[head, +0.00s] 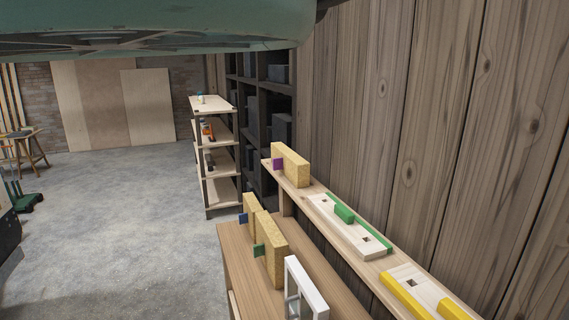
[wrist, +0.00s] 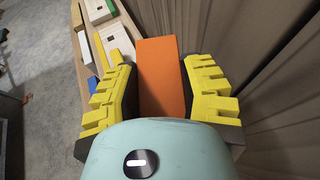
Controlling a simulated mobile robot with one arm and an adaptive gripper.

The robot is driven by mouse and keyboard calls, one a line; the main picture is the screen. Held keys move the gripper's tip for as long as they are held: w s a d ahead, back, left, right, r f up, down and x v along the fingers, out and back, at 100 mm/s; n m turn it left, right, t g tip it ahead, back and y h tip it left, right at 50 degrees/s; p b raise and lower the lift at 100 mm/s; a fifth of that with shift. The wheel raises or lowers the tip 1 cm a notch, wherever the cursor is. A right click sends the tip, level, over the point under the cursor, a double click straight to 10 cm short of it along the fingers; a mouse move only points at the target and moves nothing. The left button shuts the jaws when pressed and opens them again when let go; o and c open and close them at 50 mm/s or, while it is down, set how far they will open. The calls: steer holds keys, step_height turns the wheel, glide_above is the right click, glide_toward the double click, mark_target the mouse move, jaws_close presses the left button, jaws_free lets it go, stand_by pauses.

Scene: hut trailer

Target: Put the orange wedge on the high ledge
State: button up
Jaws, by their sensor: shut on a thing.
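The orange wedge (wrist: 162,85) shows in the wrist view as a long flat orange face between the yellow-padded fingers of my gripper (wrist: 160,65). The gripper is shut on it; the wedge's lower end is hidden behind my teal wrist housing. Neither wedge nor fingers show in the head view. The high ledge (head: 316,201) is a narrow wooden shelf along the plank wall in the head view, raised above a wooden bench (head: 240,271). I cannot tell how far the wedge is from the ledge.
The ledge carries a tan block (head: 291,165) with a purple piece, a pale board (head: 350,236) with green pieces, and yellow bars (head: 405,297). The bench holds tan blocks (head: 270,248) and a white frame (head: 305,288). Shelves (head: 212,103) stand beyond; the concrete floor at left is mostly clear.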

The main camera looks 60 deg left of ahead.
step_height(320, 180, up, 6)
steer(key=p, duration=0.7)
steer(key=shift+r, duration=0.2)
steer(key=r+p, duration=0.1)
steer(key=p, duration=0.1)
steer(key=shift+p, duration=0.4)
steer(key=shift+s+d+f, duration=0.15)
steer(key=shift+d+f, duration=0.05)
steer(key=shift+d, duration=0.05)
steer(key=s+d+f+m+t+h+b, duration=0.25)
steer(key=s+d+f+b, duration=0.2)
steer(key=d, duration=0.35)
steer(key=s+d+f+m+t+h+b, duration=0.2)
steer(key=s+d+f+m+h+b, duration=0.15)
steer(key=s+d+f, duration=0.35)
steer(key=s+d+f+m+h+b, duration=0.3)
steer(key=s+b, duration=0.1)
steer(key=s, duration=0.3)
steer(key=s+d+f+m+h+b, duration=0.3)
steer(key=s+f+h+b, duration=0.1)
steer(key=s, duration=0.3)
steer(key=shift+d+m+t, duration=0.2)
steer(key=shift+m+t, duration=0.1)
steer(key=shift+t, duration=0.15)
steer(key=shift+w, duration=0.1)
